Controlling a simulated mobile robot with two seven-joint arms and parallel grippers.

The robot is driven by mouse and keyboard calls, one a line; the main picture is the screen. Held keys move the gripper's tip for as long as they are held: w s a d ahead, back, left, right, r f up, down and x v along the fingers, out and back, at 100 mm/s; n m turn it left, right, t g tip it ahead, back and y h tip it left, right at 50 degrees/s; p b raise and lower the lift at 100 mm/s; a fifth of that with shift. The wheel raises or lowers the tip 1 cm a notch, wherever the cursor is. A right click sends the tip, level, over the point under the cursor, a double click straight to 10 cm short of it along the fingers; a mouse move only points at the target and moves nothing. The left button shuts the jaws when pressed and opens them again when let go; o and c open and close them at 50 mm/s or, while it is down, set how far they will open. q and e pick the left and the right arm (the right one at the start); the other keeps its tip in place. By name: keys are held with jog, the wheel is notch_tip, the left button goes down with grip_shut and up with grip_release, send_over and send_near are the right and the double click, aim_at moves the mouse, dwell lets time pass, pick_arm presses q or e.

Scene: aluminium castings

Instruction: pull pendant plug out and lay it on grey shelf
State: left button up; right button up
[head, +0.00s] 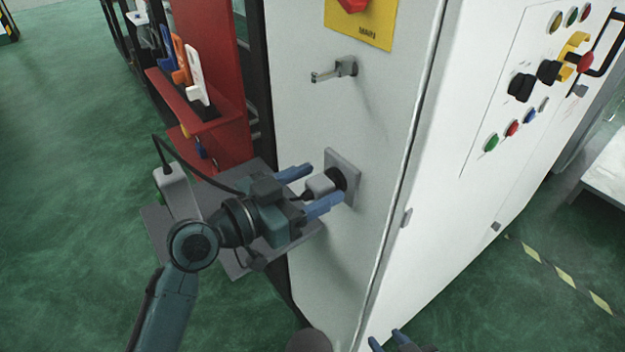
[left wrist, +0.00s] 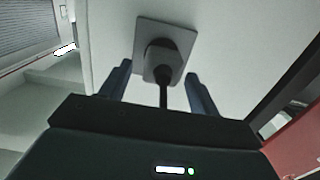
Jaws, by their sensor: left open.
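The pendant plug (head: 319,185) is a grey block seated in a dark socket on a square grey plate (head: 343,165) on the white cabinet wall. The plug also shows in the left wrist view (left wrist: 163,62), with its dark cable running back towards my gripper. My left gripper (head: 326,183) is open, one blue finger on each side of the plug, with visible gaps in the left wrist view. The grey shelf (head: 232,262) is below and left of the socket, partly hidden by my left arm. My right gripper (head: 386,338) is at the bottom edge, fingers apart, partly cut off.
A light grey pendant box (head: 173,184) with a black cable is at the shelf's left side. A metal handle (head: 336,71) sticks out above the socket. A red rack (head: 207,125) holds coloured tools behind. A button panel (head: 535,82) is on the cabinet's right face.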

aim_at(311, 189)
pick_arm(q)
jog(key=shift+d, duration=0.15)
jog(key=shift+c, duration=0.2)
jog(key=c, duration=1.2)
jog(key=shift+b+v, duration=0.4)
jog(key=shift+v, duration=1.65)
jog(key=shift+f, duration=0.15)
